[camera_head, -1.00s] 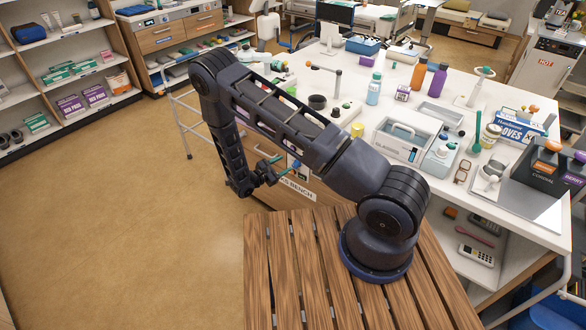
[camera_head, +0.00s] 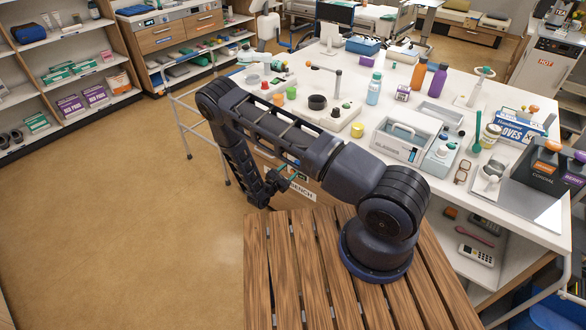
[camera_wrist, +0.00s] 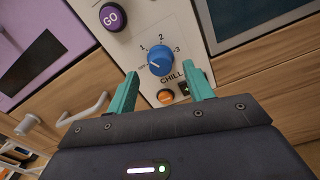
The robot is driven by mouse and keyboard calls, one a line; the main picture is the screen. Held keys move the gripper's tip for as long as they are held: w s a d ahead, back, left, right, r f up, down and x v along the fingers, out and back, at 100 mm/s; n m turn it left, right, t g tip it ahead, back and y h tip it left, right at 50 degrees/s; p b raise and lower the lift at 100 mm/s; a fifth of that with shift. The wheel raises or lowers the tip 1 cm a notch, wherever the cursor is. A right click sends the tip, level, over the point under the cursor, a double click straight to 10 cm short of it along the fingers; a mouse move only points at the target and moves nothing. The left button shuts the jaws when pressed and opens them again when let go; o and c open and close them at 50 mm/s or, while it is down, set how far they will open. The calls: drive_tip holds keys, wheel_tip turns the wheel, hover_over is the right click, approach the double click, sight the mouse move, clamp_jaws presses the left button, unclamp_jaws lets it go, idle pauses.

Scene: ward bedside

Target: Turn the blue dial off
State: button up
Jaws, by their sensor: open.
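The blue dial (camera_wrist: 160,61) shows in the wrist view, on a light panel (camera_wrist: 150,22) with marks 1, 2 and 3 around it and the word CHILL below. A white pointer line on the dial points to its lower left, toward small lettering too small to read. My gripper (camera_wrist: 166,80) is open, its two teal fingers below and to either side of the dial in the picture, with nothing between them. I cannot tell whether the fingers touch the panel. In the head view my gripper (camera_head: 291,178) is low at the bench front, and the dial is hidden.
A purple GO button (camera_wrist: 112,17) sits upper left of the dial and an orange button (camera_wrist: 166,96) below it. A pale drawer handle (camera_wrist: 85,110) sticks out at left. The white bench top (camera_head: 400,90) holds bottles and boxes. Open floor (camera_head: 110,200) lies left.

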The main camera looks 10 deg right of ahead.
drive_tip(key=shift+x, duration=1.65)
drive_tip(key=shift+c, duration=0.4)
drive_tip(key=c, duration=0.9)
drive_tip(key=shift+n, duration=0.3)
drive_tip(key=n, duration=1.1)
drive_tip(key=shift+w, duration=0.15)
